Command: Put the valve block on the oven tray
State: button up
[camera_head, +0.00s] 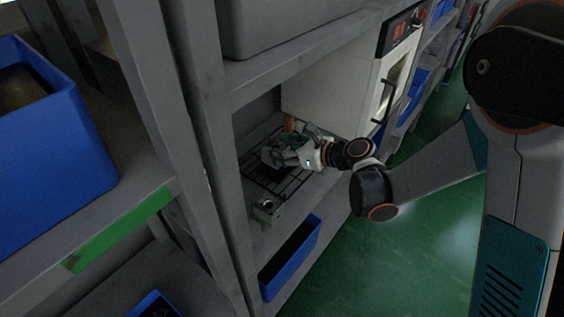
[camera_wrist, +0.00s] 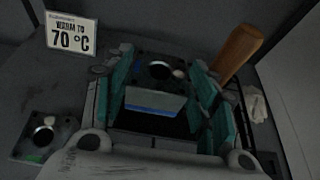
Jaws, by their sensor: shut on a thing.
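My gripper (camera_head: 272,154) is above the oven tray, a black wire rack (camera_head: 282,184) on the shelf beside the oven. In the wrist view its two teal-padded fingers (camera_wrist: 165,92) are closed on a dark grey valve block (camera_wrist: 158,58) with a round bore on top. Part of the block is hidden by the fingers. I cannot tell whether the block touches the rack. A second valve block (camera_head: 267,208) sits on the shelf in front of the rack; it also shows at the left of the wrist view (camera_wrist: 43,136).
The white oven (camera_head: 335,95) stands right behind the rack. A sign reading "WARM TO 70 °C" (camera_wrist: 71,35) and a wooden handle (camera_wrist: 238,50) are near my gripper.

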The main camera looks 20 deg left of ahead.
jog(key=shift+f+b, duration=0.65)
jog(key=shift+f, duration=1.2)
jog(key=shift+f, duration=0.1)
jog(key=o, duration=1.4)
jog(key=shift+s+d+r, duration=0.1)
jog(key=shift+d+r, duration=0.15)
jog(key=shift+d, duration=0.05)
jog(key=p+v, duration=0.3)
jog(key=v, duration=0.8)
jog(key=shift+s+d, duration=0.15)
jog(key=shift+s, duration=0.05)
